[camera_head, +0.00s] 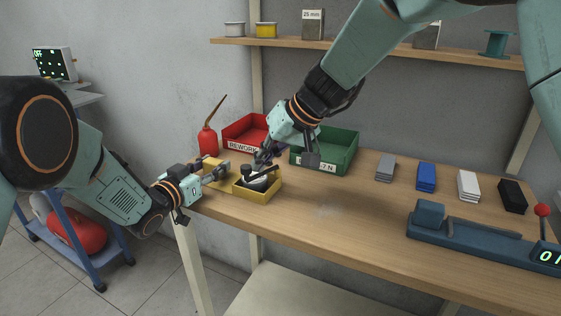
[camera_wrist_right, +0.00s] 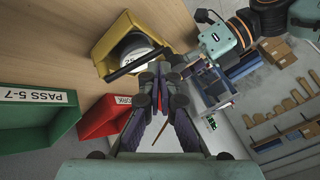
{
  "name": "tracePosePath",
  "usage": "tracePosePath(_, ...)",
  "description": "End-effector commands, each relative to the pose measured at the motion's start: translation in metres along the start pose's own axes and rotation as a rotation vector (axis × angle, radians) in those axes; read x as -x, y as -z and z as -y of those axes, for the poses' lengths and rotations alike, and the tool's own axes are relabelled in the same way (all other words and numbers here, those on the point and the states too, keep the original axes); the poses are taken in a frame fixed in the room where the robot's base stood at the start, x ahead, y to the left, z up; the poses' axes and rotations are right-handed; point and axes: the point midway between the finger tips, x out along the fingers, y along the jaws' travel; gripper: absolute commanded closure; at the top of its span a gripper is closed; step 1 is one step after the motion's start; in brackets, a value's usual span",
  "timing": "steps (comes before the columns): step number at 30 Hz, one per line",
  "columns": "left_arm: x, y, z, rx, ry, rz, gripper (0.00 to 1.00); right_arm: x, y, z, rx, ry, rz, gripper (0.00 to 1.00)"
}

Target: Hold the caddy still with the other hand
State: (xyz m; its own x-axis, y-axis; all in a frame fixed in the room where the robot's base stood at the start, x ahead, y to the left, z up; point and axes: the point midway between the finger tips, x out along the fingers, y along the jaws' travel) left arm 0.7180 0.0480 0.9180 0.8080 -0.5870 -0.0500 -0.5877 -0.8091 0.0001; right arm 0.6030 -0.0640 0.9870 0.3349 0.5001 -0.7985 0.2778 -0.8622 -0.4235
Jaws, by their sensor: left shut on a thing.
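The yellow caddy (camera_head: 258,195) sits on the bench near its left end. It also shows in the right wrist view (camera_wrist_right: 107,48). In it is a round white part (camera_head: 259,183) with a dark bar (camera_wrist_right: 130,63) across the top. My left gripper (camera_head: 224,173) is at the caddy's left side, shut on its edge, with the contact itself hard to see. My right gripper (camera_wrist_right: 160,68) is pointed down at the caddy, its tips close together beside the round part. Whether its fingers touch anything is unclear.
Red (camera_head: 246,132) and green (camera_head: 330,157) bins stand behind the caddy, with a red oil can (camera_head: 207,141) at left. Grey, blue, white and black stacks and a blue device (camera_head: 480,240) are at right. The bench centre is clear.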

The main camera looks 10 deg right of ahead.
Motion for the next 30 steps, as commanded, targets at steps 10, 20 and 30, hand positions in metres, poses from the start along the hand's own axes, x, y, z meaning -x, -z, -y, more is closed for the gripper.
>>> tracePosePath(10, -0.001, 0.000, -0.001, -0.001, -0.001, 0.000, 0.92, -0.011, 0.010, 0.009, 0.000, 0.004, 0.006, 1.00)
tracePosePath(20, -0.001, 0.000, -0.001, -0.001, -0.002, 0.000, 0.92, -0.015, 0.014, 0.011, -0.001, 0.004, 0.006, 1.00)
tracePosePath(30, -0.001, 0.000, -0.001, -0.002, -0.003, 0.000, 0.92, -0.012, 0.013, 0.007, -0.002, 0.004, 0.006, 1.00)
